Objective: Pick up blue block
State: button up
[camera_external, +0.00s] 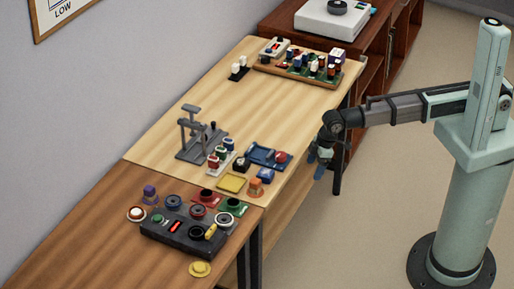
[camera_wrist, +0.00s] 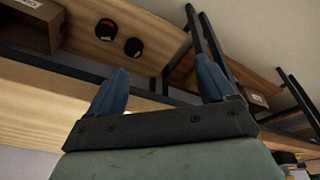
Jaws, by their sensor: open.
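A small blue block (camera_external: 265,175) sits near the front right edge of the light wooden table (camera_external: 290,108). It is just behind an orange piece (camera_external: 255,188) and in front of a dark blue tray (camera_external: 262,152). My gripper (camera_external: 317,162) hangs in the air off the table's right edge, to the right of the block and apart from it. In the wrist view my gripper (camera_wrist: 162,68) shows two blue fingers spread apart with nothing between them. I cannot make out the blue block in the wrist view.
A dark control box (camera_external: 170,237) sits on the brown table. The light table's middle is clear.

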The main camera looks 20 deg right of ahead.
jog(key=s+a+r+y, duration=0.1)
jog(key=s+a+r, duration=0.3)
jog(key=a+r, duration=0.35)
jog(key=s+a+r+y, duration=0.1)
jog(key=s+a+r, duration=0.2)
jog(key=a+r, duration=0.45)
jog(key=m+t+h, duration=0.1)
jog(key=m+t, duration=0.1)
jog(key=m, duration=0.5)
send_over(266, 172)
jog(key=s+d, duration=0.1)
notch_tip(266, 172, down, 5)
jog(key=shift+s+d+f, duration=0.1)
jog(key=shift+d, duration=0.05)
jog(key=shift+s+x, duration=0.1)
jog(key=shift+x, duration=1.25)
jog(key=shift+s+x, duration=0.15)
jog(key=shift+x, duration=1.15)
jog(key=shift+d+f, duration=0.1)
jog(key=shift+c, duration=0.2)
jog(key=c, duration=1.1)
